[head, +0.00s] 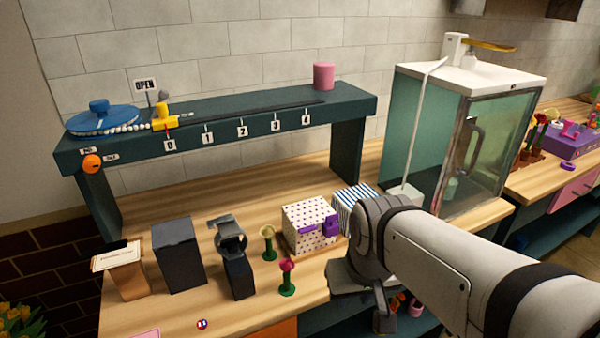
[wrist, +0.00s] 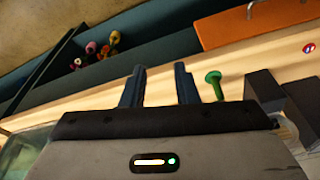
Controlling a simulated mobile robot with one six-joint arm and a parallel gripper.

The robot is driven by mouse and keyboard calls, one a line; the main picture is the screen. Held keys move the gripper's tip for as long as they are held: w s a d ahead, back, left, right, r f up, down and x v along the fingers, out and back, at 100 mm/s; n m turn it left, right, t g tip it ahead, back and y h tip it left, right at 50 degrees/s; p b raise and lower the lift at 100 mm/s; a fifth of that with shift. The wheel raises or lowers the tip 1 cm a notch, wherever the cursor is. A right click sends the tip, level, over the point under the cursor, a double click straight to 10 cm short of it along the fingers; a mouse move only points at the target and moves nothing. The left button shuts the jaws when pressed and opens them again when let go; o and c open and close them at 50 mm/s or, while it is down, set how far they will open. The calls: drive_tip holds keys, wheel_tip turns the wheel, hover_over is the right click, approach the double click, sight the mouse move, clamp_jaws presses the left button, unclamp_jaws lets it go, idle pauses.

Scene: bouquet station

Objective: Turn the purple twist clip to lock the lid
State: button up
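The purple twist clip (head: 331,226) is on the right front of a white box with purple dots (head: 306,240). The box's dotted lid (head: 308,211) is down on top. Another purple piece (head: 305,230) shows on the box front, left of the clip. My gripper (wrist: 158,70) shows in the wrist view with its two dark fingers apart and nothing between them. In the head view my wrist is at the bench's front edge, right of and nearer than the box; the fingertips cannot be made out there. The clip and box are not seen in the wrist view.
A blue-striped box (head: 354,205) stands right behind the dotted box. A yellow-topped flower (head: 268,243) and a pink flower (head: 287,277) stand left of it, beside a dark stand (head: 235,262). A glass cabinet (head: 470,140) is at right. Bare bench lies behind the boxes.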

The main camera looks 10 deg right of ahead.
drive_tip(key=shift+d, duration=0.2)
wheel_tip(320, 180, up, 9)
drive_tip(key=m+g+p, duration=0.3)
drive_tip(key=m+p, duration=0.8)
drive_tip(key=m, duration=0.3)
hover_over(332, 220)
drive_tip(key=shift+w+d+m, duration=0.2)
drive_tip(key=shift+m, duration=0.2)
wheel_tip(332, 220, down, 8)
drive_tip(key=shift+r+p, duration=0.1)
drive_tip(key=shift+p, duration=0.65)
drive_tip(key=shift+c, duration=0.4)
clamp_jaws()
